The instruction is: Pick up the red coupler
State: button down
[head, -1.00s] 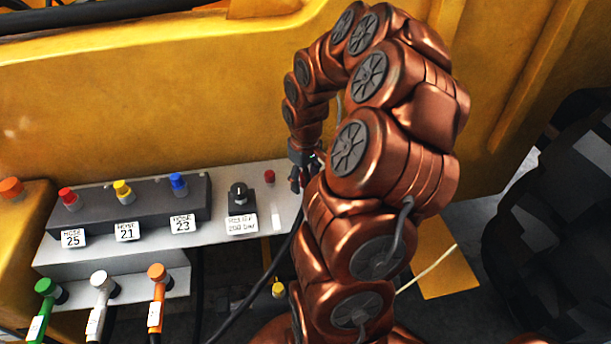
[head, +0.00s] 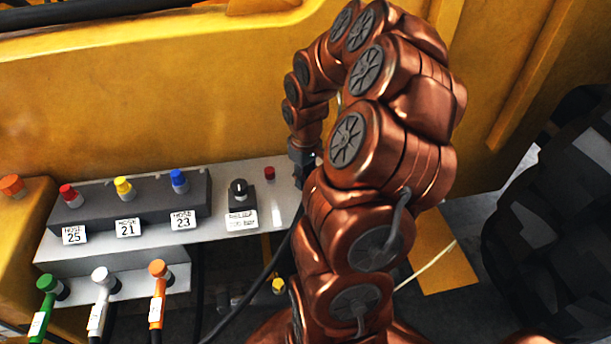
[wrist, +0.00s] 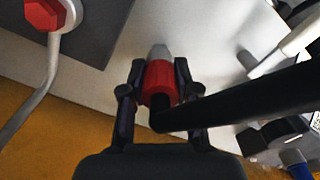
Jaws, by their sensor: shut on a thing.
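The red coupler (wrist: 159,84) shows in the wrist view with a pale grey tip and a black hose (wrist: 235,108) running off to the right from its near end. My gripper (wrist: 158,80) is shut on it, with one dark finger on each side of the red body. In the head view my gripper (head: 303,157) is a small dark shape at the right end of the grey panel, partly behind my own copper arm. The coupler cannot be made out there.
A grey panel (head: 262,200) carries red, yellow and blue capped ports (head: 123,188) above hose labels, and a black valve knob (head: 239,190). Green, white and orange couplers (head: 158,272) sit on a lower ledge. A yellow wall (head: 160,100) stands behind.

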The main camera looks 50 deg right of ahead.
jog(key=shift+r, duration=0.1)
jog(key=shift+w+r+b, duration=0.1)
jog(key=shift+r+b, duration=0.65)
jog(key=shift+r, duration=0.4)
jog(key=a+r+b, duration=0.2)
jog(key=a+b, duration=0.2)
jog(key=a, duration=1.2)
jog(key=shift+r, duration=0.25)
